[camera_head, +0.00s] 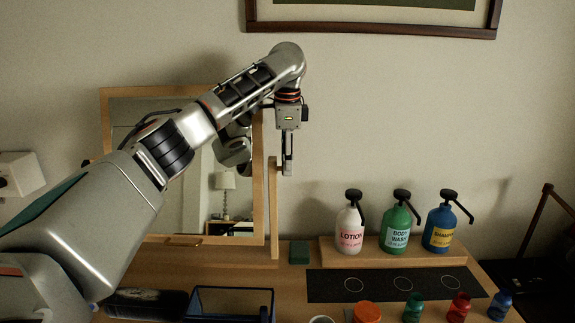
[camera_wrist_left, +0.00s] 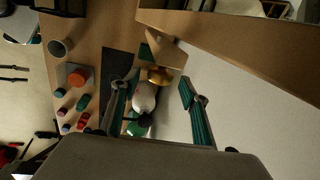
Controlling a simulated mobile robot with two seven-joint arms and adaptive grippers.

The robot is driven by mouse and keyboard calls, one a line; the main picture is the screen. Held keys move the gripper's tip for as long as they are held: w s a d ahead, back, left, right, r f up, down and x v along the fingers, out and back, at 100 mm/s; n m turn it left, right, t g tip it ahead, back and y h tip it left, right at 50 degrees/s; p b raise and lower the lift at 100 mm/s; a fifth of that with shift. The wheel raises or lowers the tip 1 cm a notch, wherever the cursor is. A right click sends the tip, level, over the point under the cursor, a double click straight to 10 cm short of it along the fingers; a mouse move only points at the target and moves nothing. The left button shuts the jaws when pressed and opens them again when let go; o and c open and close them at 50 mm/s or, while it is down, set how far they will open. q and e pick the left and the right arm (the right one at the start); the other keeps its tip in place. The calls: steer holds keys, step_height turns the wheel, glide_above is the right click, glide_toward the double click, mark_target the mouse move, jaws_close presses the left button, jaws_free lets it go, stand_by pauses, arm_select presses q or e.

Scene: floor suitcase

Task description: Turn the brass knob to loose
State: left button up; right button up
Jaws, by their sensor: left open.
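The brass knob (camera_wrist_left: 160,76) shows in the left wrist view at the wooden post (camera_wrist_left: 168,52) of the mirror's frame. It lies between my open fingertips in that picture. I cannot tell whether the fingers are around it or still short of it. In the head view my left gripper (camera_head: 288,170) points down at the upper part of the post (camera_head: 274,220), and the knob is hidden there. The framed mirror (camera_head: 180,225) stands beside the post, behind my left arm. My right gripper is not in view.
Lotion (camera_head: 349,228), body wash (camera_head: 396,228) and shampoo (camera_head: 440,228) pump bottles stand on a wooden riser to the right. A dark mat (camera_head: 380,285) with ring marks lies in front, with small coloured bottles and an orange-lidded jar (camera_head: 366,312). A blue tray (camera_head: 228,292) sits nearer.

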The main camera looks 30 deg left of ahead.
arm_select(q)
steer(key=shift+w+f, duration=0.1)
steer(key=shift+f, duration=0.75)
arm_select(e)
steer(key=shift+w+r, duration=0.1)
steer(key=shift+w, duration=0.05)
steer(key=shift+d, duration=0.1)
arm_select(q)
steer(key=c, duration=1.1)
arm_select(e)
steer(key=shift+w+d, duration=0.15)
